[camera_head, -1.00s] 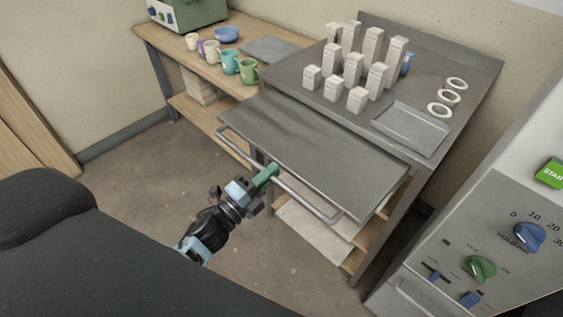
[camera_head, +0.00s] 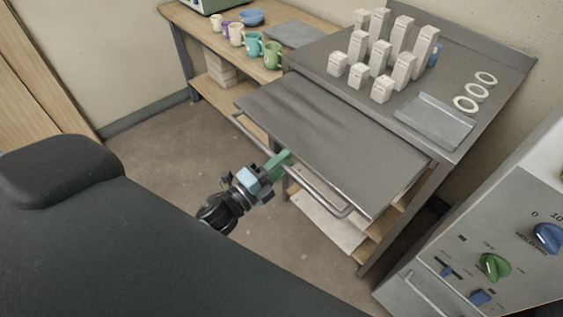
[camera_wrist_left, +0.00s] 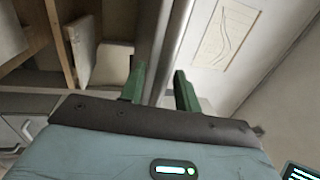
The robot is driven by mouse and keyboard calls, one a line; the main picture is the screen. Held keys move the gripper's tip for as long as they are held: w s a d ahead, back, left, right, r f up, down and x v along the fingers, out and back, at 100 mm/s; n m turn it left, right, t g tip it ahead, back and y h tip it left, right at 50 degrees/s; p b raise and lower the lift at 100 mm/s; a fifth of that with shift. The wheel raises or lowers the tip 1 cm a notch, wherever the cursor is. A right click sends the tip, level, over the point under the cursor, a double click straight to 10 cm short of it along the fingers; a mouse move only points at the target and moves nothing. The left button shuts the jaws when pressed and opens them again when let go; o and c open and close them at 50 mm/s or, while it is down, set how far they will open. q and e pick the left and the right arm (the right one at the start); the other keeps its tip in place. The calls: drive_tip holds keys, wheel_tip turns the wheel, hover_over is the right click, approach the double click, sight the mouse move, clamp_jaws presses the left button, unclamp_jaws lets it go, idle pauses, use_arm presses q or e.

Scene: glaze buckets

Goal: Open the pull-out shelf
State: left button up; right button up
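The pull-out shelf (camera_head: 325,140) is a grey metal slab that sticks well out from under the top of a metal table. A bar handle (camera_head: 322,201) runs along its front edge. My left gripper (camera_head: 281,161), with green fingers, is at the handle, left of its middle. The fingers hide a short part of the bar. My right gripper is not in view.
The metal table (camera_head: 350,95) carries several white blocks, white rings (camera_head: 475,92) and a flat tray (camera_head: 434,120). A wooden bench (camera_head: 198,38) with mugs stands behind left. A control panel (camera_head: 480,255) is at the right. Floor is clear left of the shelf.

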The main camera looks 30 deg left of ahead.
use_arm(q)
drive_tip(key=shift+s, duration=0.1)
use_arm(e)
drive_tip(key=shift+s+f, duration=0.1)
